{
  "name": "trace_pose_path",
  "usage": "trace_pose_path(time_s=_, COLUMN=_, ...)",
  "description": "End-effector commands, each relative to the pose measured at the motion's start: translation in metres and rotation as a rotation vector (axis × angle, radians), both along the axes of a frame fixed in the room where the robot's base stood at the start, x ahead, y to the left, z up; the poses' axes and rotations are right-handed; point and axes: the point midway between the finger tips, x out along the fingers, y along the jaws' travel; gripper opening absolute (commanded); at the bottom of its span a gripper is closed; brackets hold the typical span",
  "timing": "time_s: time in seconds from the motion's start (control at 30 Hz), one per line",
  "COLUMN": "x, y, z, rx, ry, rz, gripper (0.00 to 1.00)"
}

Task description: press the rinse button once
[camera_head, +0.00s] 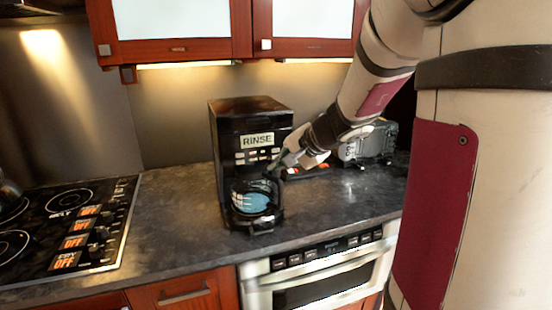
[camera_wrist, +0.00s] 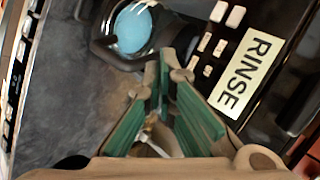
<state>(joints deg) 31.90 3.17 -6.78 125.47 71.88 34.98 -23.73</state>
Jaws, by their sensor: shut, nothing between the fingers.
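The black coffee machine (camera_head: 225,150) stands upright on the counter, with a pale RINSE label (camera_head: 257,139) on its front. Small light buttons (camera_head: 253,155) sit below the label; they also show in the wrist view (camera_wrist: 205,42), beside the RINSE label (camera_wrist: 244,72). Which of them is the rinse button is not clear to me. My gripper (camera_head: 277,168) is shut and empty, in front of the machine at its right side, just below the buttons. In the wrist view its green-padded fingertips (camera_wrist: 166,62) are near the buttons; I cannot tell whether they touch.
A blue-filled carafe (camera_head: 252,203) sits in the machine's lower part, close to my fingertips in the wrist view (camera_wrist: 133,28). A stove (camera_head: 70,225) is at left, a metallic appliance (camera_head: 368,143) at right. Cabinets (camera_head: 175,48) hang above; an oven (camera_head: 320,270) is below.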

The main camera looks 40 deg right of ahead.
Motion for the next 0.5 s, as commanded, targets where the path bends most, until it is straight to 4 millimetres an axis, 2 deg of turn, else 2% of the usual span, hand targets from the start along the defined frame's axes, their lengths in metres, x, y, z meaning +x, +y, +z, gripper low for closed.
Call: trace_pose_path(time_s=0.5, x=-0.042, y=0.012, z=0.0, rx=0.0, ry=-0.001, rz=-0.001, gripper=0.0)
